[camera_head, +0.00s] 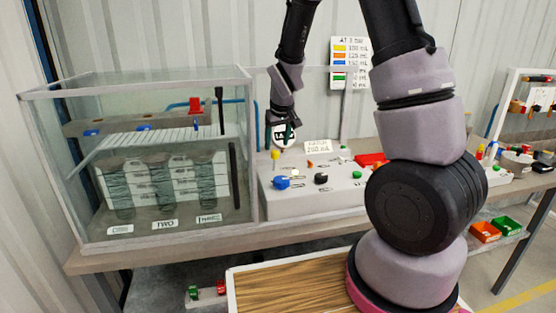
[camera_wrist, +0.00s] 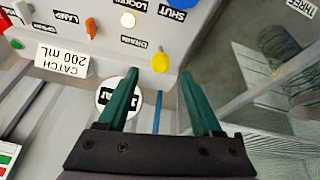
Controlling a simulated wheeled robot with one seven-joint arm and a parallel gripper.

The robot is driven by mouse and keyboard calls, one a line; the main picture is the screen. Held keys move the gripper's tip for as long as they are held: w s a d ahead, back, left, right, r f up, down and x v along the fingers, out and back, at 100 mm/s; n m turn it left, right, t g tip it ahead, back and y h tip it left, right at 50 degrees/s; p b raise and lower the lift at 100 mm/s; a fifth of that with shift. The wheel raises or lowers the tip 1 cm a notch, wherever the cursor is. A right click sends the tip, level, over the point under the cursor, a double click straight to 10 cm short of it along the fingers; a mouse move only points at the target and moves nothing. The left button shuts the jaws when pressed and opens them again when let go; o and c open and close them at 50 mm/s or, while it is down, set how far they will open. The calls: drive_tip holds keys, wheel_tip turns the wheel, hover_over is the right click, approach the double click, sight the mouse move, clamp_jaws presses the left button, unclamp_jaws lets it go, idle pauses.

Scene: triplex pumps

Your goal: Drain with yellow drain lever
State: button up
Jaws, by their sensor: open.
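The yellow drain lever (camera_head: 275,154) stands at the left back of the grey control panel (camera_head: 330,193). In the wrist view the yellow lever (camera_wrist: 160,62) is next to a label that reads DRAIN. My gripper (camera_head: 284,134) is above the back left of the panel, close to the lever. In the wrist view my gripper (camera_wrist: 159,75) is open, with two green fingers apart. The lever shows just beyond the fingertips, between their lines; I cannot tell how far below it is. Nothing is held.
A glass tank (camera_head: 248,160) stands left of the panel, close to my gripper. The panel also carries a blue knob (camera_head: 281,183), a black knob (camera_head: 321,178) and a sign reading CATCH 200 mL (camera_head: 317,147). A round white disc (camera_wrist: 106,100) is partly behind one finger.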

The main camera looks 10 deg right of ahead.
sight(274, 160)
drive_tip(key=x, duration=0.9)
drive_tip(key=shift+f, duration=0.15)
drive_tip(key=shift+c, duration=0.4)
clamp_jaws()
idle(0.7)
